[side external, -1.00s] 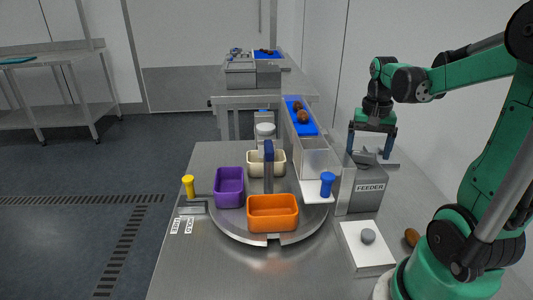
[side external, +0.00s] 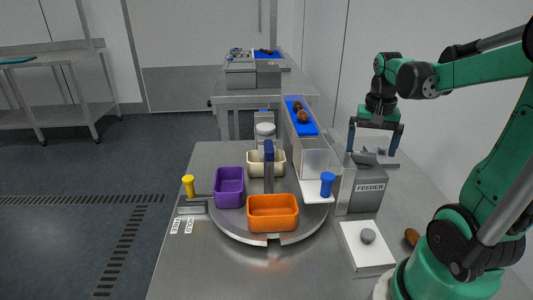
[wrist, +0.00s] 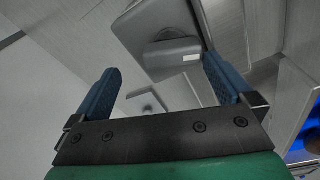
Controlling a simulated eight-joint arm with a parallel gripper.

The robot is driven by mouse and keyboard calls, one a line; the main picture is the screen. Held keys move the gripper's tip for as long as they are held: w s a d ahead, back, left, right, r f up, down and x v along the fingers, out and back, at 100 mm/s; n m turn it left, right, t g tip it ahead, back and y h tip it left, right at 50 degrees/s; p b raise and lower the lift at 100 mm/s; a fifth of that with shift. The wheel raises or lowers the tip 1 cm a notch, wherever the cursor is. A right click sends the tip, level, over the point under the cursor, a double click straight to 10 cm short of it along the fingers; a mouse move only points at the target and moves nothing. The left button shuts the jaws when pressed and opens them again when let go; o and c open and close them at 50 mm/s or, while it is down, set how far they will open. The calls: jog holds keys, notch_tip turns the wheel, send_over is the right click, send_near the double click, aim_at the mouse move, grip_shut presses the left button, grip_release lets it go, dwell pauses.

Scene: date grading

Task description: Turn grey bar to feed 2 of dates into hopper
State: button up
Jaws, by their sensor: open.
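The grey feeder (side external: 366,190), labelled FEEDER, stands at the right of the table. A dark grey bar (side external: 364,158) sits on its top. In the wrist view, a dark grey rounded piece with a pale patch (wrist: 172,54), apparently this bar, lies beyond the fingertips. My gripper (side external: 375,152) is open and empty, pointing down above and just behind the feeder top. Its blue fingers (wrist: 163,80) are well apart with nothing between them. Several brown dates (side external: 301,111) lie on the blue strip. A clear-walled box (side external: 314,162), perhaps the hopper, is at its near end.
A round turntable (side external: 227,223) carries orange (side external: 273,212), purple (side external: 229,187) and cream (side external: 257,162) bins.

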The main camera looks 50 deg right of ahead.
aim_at(369, 154)
jog(key=shift+y, duration=0.5)
jog(key=r, duration=0.3)
jog(key=w+r, duration=0.1)
jog(key=r, duration=0.1)
jog(key=shift+a+r, duration=0.15)
jog(key=shift+a, duration=0.1)
jog(key=shift+s+a+r+h, duration=0.1)
jog(key=shift+s+r+h, duration=0.1)
jog(key=shift+s+h, duration=0.3)
